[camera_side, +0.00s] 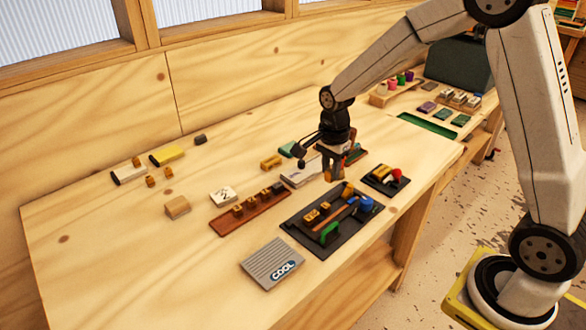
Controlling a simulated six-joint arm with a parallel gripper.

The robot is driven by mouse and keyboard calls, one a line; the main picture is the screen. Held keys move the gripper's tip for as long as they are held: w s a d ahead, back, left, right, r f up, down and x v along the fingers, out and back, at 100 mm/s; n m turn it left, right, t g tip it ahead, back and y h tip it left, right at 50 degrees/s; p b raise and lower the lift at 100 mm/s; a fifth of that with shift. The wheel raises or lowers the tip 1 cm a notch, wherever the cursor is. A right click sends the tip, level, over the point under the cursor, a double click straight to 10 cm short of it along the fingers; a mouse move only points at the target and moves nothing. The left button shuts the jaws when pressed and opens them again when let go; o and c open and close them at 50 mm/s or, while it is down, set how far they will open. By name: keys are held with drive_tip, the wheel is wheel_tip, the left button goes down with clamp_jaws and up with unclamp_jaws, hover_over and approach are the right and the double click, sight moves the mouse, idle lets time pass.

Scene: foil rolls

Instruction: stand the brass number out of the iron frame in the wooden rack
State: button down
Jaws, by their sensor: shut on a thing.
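My gripper (331,173) points down over the middle of the bench. It is shut on a small brass piece (328,176), mostly hidden by the fingers; I cannot read any number on it. A reddish-brown wooden rack (222,224) lies to the left of my gripper, with several small brass and dark pieces along it. I cannot pick out the iron frame for certain; pale slabs (296,178) and dark parts lie close beside and behind my gripper.
A dark tray (291,226) with brass pieces, a green piece and a blue one lies in front. A smaller dark tray (401,184) is at right. A grey ribbed "COOL" plate (265,262) lies at the front. Bare wood is free at the left.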

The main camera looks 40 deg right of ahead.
drive_tip(key=a+r, duration=0.3)
drive_tip(key=a, duration=1.6)
drive_tip(key=shift+w+a+f, duration=0.5)
drive_tip(key=shift+w+f, duration=1.05)
drive_tip(key=shift+w, duration=0.75)
drive_tip(key=shift+w+a+f, duration=0.55)
drive_tip(key=shift+w+f, duration=0.95)
drive_tip(key=shift+w, duration=0.85)
drive_tip(key=shift+w+a+f, duration=0.5)
drive_tip(key=shift+w+f, duration=1.05)
drive_tip(key=shift+w, duration=0.75)
drive_tip(key=shift+w+a+f, duration=0.1)
drive_tip(key=shift+w+f, duration=0.15)
drive_tip(key=shift+f, duration=1.55)
drive_tip(key=shift+f, duration=0.15)
